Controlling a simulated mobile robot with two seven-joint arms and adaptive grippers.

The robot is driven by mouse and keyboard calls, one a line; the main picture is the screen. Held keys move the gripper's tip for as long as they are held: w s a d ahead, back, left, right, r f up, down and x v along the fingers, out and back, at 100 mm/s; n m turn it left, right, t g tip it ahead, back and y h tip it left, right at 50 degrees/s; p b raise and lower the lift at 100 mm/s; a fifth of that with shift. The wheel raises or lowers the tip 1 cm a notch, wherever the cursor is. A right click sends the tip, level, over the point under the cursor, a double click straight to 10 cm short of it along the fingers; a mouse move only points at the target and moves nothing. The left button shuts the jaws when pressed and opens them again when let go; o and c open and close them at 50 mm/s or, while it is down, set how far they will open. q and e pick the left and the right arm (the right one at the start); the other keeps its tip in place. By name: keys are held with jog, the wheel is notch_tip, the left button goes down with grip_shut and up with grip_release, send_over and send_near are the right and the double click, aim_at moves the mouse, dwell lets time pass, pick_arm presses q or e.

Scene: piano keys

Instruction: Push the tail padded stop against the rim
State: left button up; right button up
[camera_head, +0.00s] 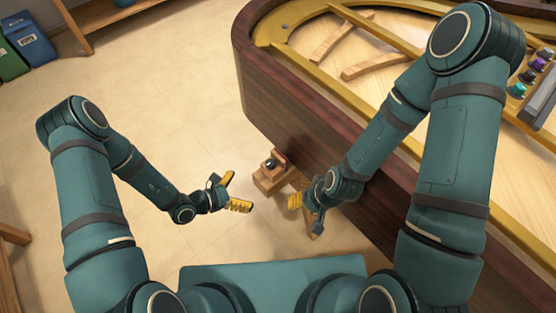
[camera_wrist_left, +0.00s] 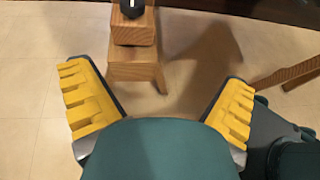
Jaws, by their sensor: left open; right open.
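A wooden block with a dark round knob, which looks like the padded stop (camera_head: 272,172), sits on a small wooden stand beside the piano's dark wooden rim (camera_head: 300,120). I cannot tell whether it touches the rim. In the left wrist view the block (camera_wrist_left: 133,30) is at the top, with its knob cut by the frame edge. My left gripper (camera_head: 241,191) is open and empty, to the left of and a little nearer than the block. My right gripper (camera_head: 304,212) is open, to the block's right near the rim; its far finger is partly hidden.
The gold inner frame (camera_head: 345,92) and wooden braces lie inside the rim. Dark knobs and coloured pieces sit on a rail (camera_head: 530,80) at the right. Bins (camera_head: 30,40) stand at the far left. The tiled floor (camera_head: 170,90) on the left is clear.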

aim_at(266, 171)
pick_arm(q)
jog(key=shift+n+t+y, duration=0.3)
jog(key=shift+n+t, duration=0.5)
jog(key=shift+t, duration=0.1)
jog(key=x, duration=0.4)
jog(key=w+a+b+x, duration=0.1)
jog(key=x, duration=0.4)
jog(key=w+b+x, duration=0.1)
jog(key=x, duration=0.4)
jog(key=shift+w+a+f, duration=0.1)
jog(key=shift+w+f, duration=0.05)
jog(key=shift+w, duration=0.05)
pick_arm(e)
jog(key=shift+w+d+f, duration=0.15)
jog(key=shift+w+f, duration=0.05)
jog(key=shift+f, duration=0.35)
jog(key=shift+w+d+f, duration=0.15)
jog(key=shift+f, duration=0.4)
pick_arm(q)
jog(key=c, duration=1.2)
